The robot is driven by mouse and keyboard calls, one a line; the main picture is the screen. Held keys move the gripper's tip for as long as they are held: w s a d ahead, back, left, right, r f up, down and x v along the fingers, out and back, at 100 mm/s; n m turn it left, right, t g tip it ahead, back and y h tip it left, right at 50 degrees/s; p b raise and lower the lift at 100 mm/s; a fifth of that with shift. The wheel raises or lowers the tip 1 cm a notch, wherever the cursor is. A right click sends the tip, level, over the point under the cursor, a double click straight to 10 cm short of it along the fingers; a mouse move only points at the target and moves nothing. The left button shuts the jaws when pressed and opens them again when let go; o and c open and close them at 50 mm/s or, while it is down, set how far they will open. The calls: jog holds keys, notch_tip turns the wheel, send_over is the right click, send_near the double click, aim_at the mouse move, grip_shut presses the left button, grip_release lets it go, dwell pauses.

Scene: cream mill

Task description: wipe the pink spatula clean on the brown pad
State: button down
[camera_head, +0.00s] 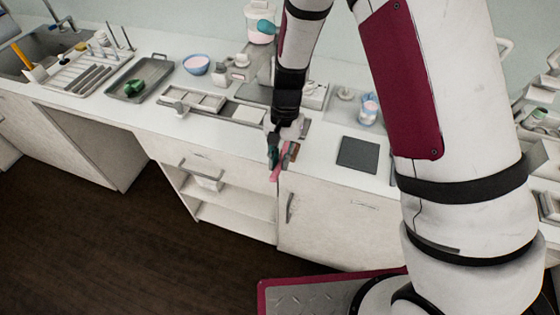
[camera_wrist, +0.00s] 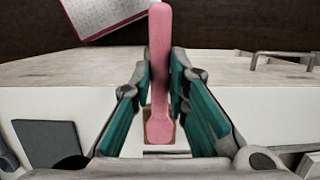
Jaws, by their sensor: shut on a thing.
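The pink spatula (camera_head: 276,172) is between the fingers of my gripper (camera_head: 274,150), at the front edge of the counter. In the wrist view my gripper (camera_wrist: 168,85) is shut on the pink spatula (camera_wrist: 160,45), which runs lengthwise between the green-lined fingers. Its wider end is over the brown pad (camera_wrist: 148,126), most of which it hides; whether they touch I cannot tell. In the head view the brown pad (camera_head: 293,149) shows as a small patch just right of my gripper.
A dark square plate (camera_head: 358,154) lies on the counter to the right. A metal tray (camera_head: 141,78) with a green object, a blue-rimmed bowl (camera_head: 196,64) and a small jar (camera_head: 369,109) stand further back. Cabinet doors and open shelves (camera_head: 235,208) are below the counter edge.

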jog(key=shift+s+p+v, duration=0.25)
jog(key=shift+p+v, duration=0.1)
jog(key=shift+v, duration=0.8)
jog(key=shift+s+p+v, duration=0.25)
jog(key=shift+p+v, duration=0.05)
jog(key=shift+v, duration=0.85)
jog(key=shift+a+r, duration=0.1)
jog(key=shift+a, duration=0.1)
jog(key=shift+w+d, duration=0.1)
